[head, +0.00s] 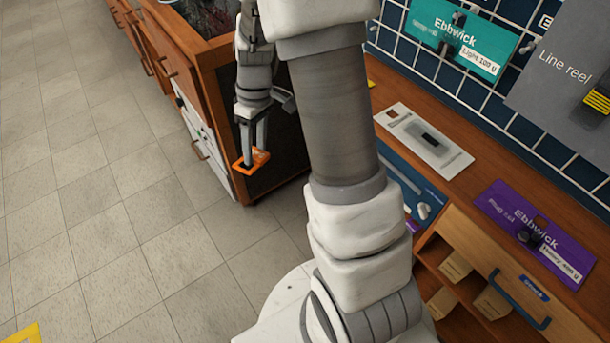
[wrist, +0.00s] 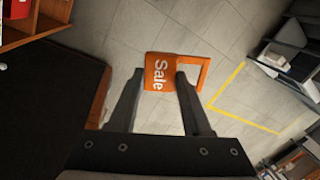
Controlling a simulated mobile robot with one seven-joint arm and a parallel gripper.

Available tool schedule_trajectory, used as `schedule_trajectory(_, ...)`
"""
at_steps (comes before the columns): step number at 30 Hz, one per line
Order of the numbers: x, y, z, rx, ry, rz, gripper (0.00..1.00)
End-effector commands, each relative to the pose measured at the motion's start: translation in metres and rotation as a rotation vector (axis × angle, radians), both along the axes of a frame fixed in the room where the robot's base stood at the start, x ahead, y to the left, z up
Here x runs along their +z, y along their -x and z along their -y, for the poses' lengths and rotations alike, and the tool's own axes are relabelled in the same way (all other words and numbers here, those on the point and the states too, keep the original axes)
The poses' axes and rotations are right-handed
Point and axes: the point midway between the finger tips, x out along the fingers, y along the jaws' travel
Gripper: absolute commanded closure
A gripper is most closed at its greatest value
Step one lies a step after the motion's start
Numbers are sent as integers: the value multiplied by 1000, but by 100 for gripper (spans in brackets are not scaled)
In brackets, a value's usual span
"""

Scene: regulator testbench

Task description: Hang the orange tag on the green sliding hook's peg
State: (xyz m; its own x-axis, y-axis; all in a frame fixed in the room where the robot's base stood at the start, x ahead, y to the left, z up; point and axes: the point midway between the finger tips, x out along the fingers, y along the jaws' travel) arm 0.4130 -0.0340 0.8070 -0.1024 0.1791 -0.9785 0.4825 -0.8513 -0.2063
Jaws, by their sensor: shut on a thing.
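The orange tag (wrist: 158,84) is held between the two fingertips of my gripper (wrist: 160,74) in the wrist view. It reads "Sale" and has an open square loop on its right side. In the head view the tag (head: 256,160) is at the lower end of my gripper (head: 250,150), out over the floor beside a wooden cabinet. I cannot make out a green sliding hook or its peg for certain in either view. A teal Ebbwick card (head: 458,42) hangs with dark fittings on the grid wall.
The wooden cabinet (head: 190,75) stands close beside my gripper. A wooden bench (head: 450,100) along the tiled wall carries a white card (head: 424,138), a purple Ebbwick card (head: 530,225) and a compartment rack (head: 455,245).

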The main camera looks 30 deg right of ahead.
Motion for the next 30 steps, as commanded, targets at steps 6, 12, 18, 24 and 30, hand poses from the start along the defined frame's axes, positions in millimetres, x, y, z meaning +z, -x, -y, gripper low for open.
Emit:
schedule_trajectory(6,-36,25,28,431,-138,-123,100)
schedule_trajectory(12,-65,45,56,1028,-229,-381,100)
schedule_trajectory(18,-83,55,80,1552,-185,-704,100)
schedule_trajectory(24,-102,55,99,1948,-22,-1033,100)
schedule_trajectory(30,-123,48,110,2189,208,-1299,100)
